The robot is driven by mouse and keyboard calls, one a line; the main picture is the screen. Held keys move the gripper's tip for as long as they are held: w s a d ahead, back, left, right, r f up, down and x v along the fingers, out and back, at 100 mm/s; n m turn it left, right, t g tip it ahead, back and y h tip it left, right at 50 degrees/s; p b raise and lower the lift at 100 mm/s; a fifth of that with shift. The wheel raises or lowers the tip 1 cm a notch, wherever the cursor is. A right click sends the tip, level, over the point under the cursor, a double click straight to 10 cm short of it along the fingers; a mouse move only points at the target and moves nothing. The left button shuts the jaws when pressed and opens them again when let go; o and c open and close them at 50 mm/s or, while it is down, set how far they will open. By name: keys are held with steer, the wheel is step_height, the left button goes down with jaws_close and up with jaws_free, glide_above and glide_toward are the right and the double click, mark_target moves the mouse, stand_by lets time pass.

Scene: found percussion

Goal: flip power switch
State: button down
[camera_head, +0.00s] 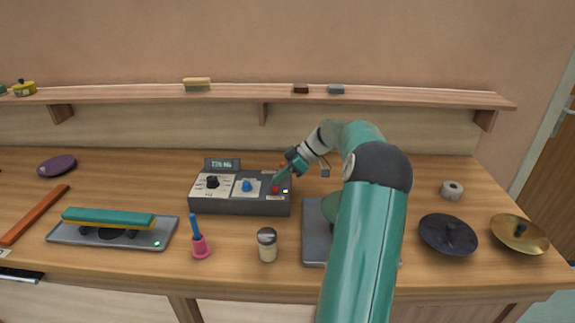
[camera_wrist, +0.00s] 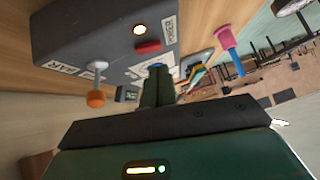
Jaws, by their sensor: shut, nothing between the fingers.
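A dark grey control box (camera_head: 240,206) stands on the bench, with a black knob, a blue knob and a red power switch (camera_head: 275,189) on its top panel. The wrist view shows the red switch (camera_wrist: 148,47) by the POWER label, with a lit pale-yellow lamp (camera_wrist: 139,29) beside it. My gripper (camera_head: 279,178) is at the right end of the box, just above the red switch. The blue knob is partly hidden behind the fingertips in the wrist view.
An orange-tipped lever (camera_wrist: 96,97) sticks out of the box. Cymbals (camera_head: 447,235) lie at right. A shelf (camera_head: 240,92) runs behind.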

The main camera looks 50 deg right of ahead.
steer(key=shift+s+a+f, duration=0.1)
steer(key=shift+f, duration=0.85)
